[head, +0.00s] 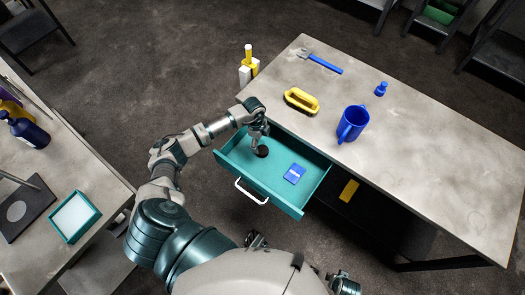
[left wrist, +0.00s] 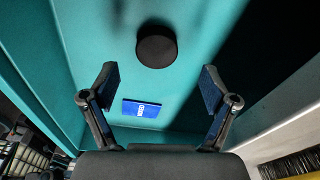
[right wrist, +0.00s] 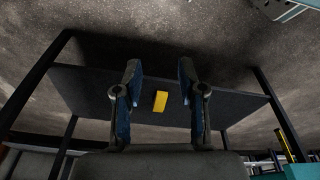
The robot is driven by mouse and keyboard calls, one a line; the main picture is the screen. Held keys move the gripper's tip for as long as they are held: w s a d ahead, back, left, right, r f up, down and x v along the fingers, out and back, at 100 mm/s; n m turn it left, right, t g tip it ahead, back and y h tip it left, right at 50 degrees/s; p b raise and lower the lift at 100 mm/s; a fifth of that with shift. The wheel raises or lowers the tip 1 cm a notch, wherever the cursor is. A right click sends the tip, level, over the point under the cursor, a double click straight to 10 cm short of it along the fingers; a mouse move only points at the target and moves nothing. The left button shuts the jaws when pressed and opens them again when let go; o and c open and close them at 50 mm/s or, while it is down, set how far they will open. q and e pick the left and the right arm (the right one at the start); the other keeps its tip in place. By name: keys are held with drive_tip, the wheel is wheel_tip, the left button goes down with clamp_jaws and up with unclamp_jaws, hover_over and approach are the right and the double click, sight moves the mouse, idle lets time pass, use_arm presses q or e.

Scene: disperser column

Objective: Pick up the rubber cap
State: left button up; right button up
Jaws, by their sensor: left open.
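The rubber cap (head: 262,151) is a small dark round disc on the floor of the open teal drawer (head: 240,172). In the left wrist view the cap (left wrist: 156,46) lies beyond my fingertips, near the top middle. My left gripper (head: 258,134) reaches down into the drawer just above the cap; its two fingers (left wrist: 158,88) are spread with nothing between them, apart from the cap. My right gripper (right wrist: 159,80) is open and empty, facing a dark shelf (right wrist: 90,95) with a yellow block (right wrist: 160,101) on it.
A blue box (head: 294,173) lies in the drawer beside the cap. Drawer walls surround my left gripper closely.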

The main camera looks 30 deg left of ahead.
sight(262, 150)
use_arm(q)
drive_tip(key=shift+f, duration=0.35)
drive_tip(key=f, duration=0.2)
drive_tip(key=d+f+b, duration=0.1)
drive_tip(key=shift+s+f, duration=0.15)
drive_tip(key=shift+f, duration=0.2)
drive_tip(key=shift+d+f, duration=0.1)
drive_tip(key=shift+f, duration=0.4)
drive_tip(key=c, duration=0.3)
drive_tip(key=shift+a, duration=0.25)
drive_tip(key=c, duration=0.8)
drive_tip(key=shift+d, duration=0.1)
drive_tip(key=shift+c, duration=0.7)
use_arm(e)
drive_tip(key=r, duration=0.3)
drive_tip(key=shift+w+d+r, duration=0.1)
drive_tip(key=shift+w+r, duration=0.1)
drive_tip(key=shift+r, duration=0.05)
